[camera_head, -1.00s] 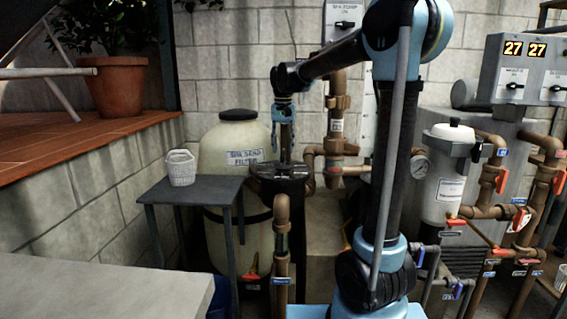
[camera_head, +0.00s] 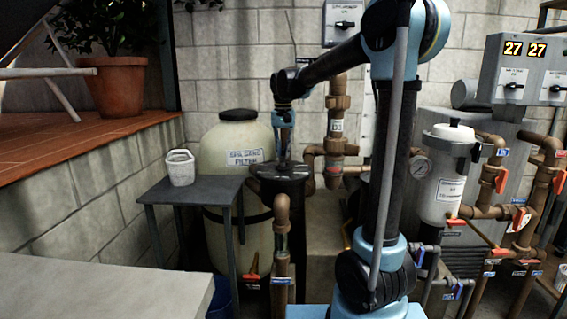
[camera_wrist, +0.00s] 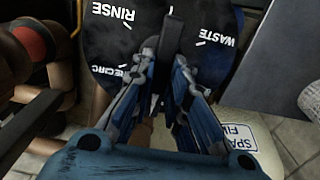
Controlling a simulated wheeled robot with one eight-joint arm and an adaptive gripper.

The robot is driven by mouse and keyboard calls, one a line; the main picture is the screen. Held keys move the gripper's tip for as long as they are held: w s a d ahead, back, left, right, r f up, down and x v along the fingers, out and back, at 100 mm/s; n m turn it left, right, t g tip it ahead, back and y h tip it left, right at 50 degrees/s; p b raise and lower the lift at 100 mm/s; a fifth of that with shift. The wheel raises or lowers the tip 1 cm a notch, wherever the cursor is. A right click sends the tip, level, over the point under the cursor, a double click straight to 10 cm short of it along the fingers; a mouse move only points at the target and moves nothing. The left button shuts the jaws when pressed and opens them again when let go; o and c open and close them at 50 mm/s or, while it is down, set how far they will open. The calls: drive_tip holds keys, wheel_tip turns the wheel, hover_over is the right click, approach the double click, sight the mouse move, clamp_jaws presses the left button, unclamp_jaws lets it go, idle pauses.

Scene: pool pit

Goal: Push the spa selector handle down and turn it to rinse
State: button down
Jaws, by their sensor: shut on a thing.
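The spa selector valve (camera_head: 292,176) is a dark round top beside the cream spa sand filter (camera_head: 226,140). In the wrist view its black dial (camera_wrist: 205,62) shows white labels RINSE at upper left, WASTE at upper right and a partly covered RECIRC at lower left. The dark selector handle (camera_wrist: 168,30) lies between the RINSE and WASTE labels in the picture. My gripper (camera_wrist: 166,62) points down over the dial, its fingers shut on the handle. In the head view my gripper (camera_head: 283,158) is at the valve top. The handle's exact pointing end and height are hidden.
A white canister (camera_head: 446,175) is farther right.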

drive_tip(key=shift+f, duration=0.5)
idle(0.4)
drive_tip(key=m, duration=1.2)
drive_tip(key=c, duration=1.4)
unclamp_jaws()
drive_tip(key=shift+c, duration=0.2)
